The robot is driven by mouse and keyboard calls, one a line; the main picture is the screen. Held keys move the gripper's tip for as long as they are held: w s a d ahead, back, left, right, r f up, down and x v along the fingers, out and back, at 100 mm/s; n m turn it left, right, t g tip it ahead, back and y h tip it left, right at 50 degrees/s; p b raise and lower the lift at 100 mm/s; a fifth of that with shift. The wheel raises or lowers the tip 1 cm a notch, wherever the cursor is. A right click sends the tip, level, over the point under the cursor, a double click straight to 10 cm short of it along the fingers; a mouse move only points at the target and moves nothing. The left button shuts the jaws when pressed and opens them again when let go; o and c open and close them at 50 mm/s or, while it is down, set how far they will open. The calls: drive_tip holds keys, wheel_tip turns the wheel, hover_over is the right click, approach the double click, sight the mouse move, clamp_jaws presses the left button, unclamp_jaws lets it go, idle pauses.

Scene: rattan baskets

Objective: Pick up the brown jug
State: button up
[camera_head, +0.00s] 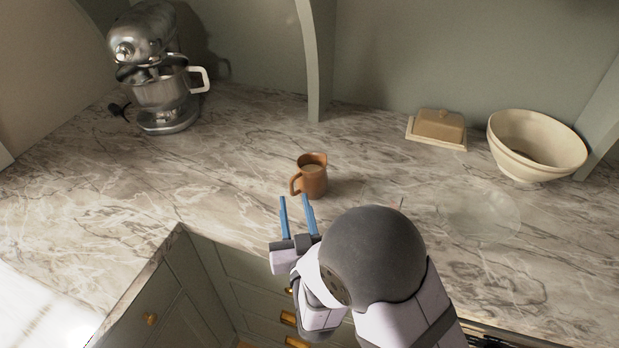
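The brown jug (314,182) stands upright on the marble counter, near the middle of the head view. Its handle is on its left side and its open top shows a pale inside. My gripper (294,199) is just in front of the jug and a little to its left in the picture. Its two blue fingers are apart with nothing visible between them. Whether the right fingertip touches the jug cannot be told from this view.
A stand mixer (160,70) stands at the back left. A butter dish (438,129), a cream bowl (535,145) and a clear glass plate (478,214) are on the right. A wall divider (317,60) rises behind the jug. The marble counter (230,160) left of the jug is clear.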

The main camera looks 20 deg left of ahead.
sight(291, 189)
drive_tip(key=shift+p+x, duration=0.4)
drive_tip(key=shift+x, duration=1.2)
drive_tip(key=shift+c, duration=0.2)
clamp_jaws()
drive_tip(key=shift+r, duration=0.1)
